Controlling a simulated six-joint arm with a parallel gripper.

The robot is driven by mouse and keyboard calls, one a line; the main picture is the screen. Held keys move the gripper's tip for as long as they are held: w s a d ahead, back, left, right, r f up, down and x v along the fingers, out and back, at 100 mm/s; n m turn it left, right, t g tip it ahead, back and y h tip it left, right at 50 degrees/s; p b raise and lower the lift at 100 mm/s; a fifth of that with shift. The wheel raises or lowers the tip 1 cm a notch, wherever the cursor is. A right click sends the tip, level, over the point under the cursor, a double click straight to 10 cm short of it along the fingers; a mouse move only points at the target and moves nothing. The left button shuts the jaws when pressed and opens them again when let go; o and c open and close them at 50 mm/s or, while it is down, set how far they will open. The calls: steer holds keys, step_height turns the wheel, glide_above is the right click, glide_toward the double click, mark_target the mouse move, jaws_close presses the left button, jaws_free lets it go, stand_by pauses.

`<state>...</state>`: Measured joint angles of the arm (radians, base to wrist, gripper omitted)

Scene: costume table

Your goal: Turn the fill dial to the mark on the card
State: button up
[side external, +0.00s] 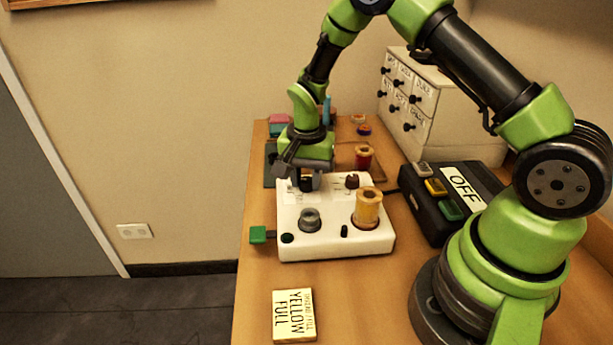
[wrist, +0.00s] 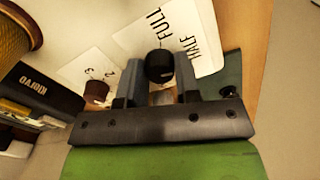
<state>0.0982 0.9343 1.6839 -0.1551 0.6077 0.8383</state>
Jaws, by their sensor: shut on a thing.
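The white machine (side external: 335,246) stands on the table with the fill dial (side external: 306,185), a black knob, at its back left. In the wrist view the dial (wrist: 160,66) sits between my two fingers, beside a white label (wrist: 185,40) reading HALF and FULL. My gripper (side external: 307,180) points down and is shut on the dial; it also shows in the wrist view (wrist: 160,85). The card (side external: 294,315) lies flat at the front of the table and reads YELLOW FULL under a smaller line.
A brown knob (side external: 352,181) sits right of the dial, by a label with 2 and 3. A yellow spool (side external: 368,208) and grey knob (side external: 310,219) stand on the machine. A green lever (side external: 258,235) sticks out left.

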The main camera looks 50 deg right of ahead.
mark_target(307, 180)
steer(key=n, duration=1.4)
stand_by(0.7)
steer(key=o, duration=0.9)
steer(key=shift+r, duration=0.15)
step_height(307, 180, up, 8)
steer(key=shift+w+r, duration=0.1)
steer(key=shift+r, duration=0.8)
